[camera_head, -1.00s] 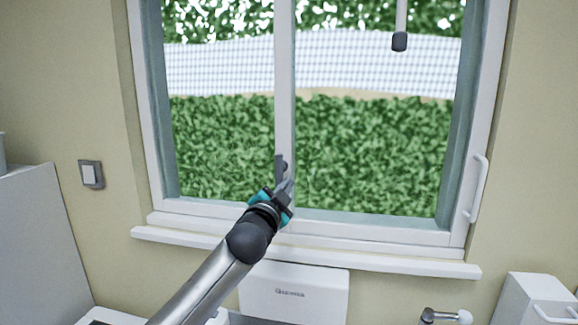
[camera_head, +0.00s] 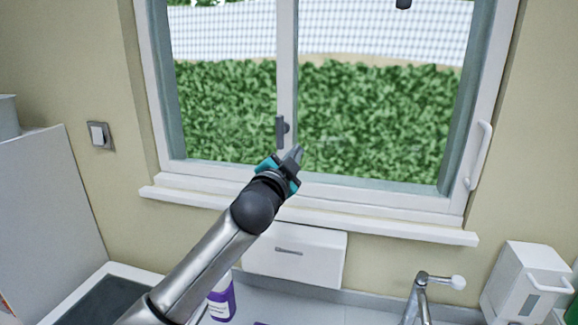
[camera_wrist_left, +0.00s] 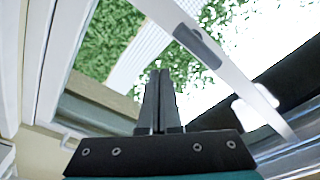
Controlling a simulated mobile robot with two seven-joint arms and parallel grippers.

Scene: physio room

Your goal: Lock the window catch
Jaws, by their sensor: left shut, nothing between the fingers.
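The window catch (camera_head: 281,130) is a small dark grey piece on the white middle bar of the window (camera_head: 287,75). It stands upright along the bar, with a rounded knob on its right side. In the left wrist view the catch (camera_wrist_left: 199,46) shows as a dark bar on the white frame, beyond the fingertips and to the right. My left gripper (camera_head: 297,155) is shut and empty, just below and to the right of the catch, apart from it. Its two dark fingers (camera_wrist_left: 160,75) are together in the wrist view. My right gripper is not in view.
A white sill (camera_head: 310,217) runs under the window. A white handle (camera_head: 480,156) is on the right frame. Below are a white dispenser (camera_head: 294,255), a tap (camera_head: 421,290), a purple-labelled bottle (camera_head: 222,300) and a white box (camera_head: 527,280). A light switch (camera_head: 98,135) is on the left wall.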

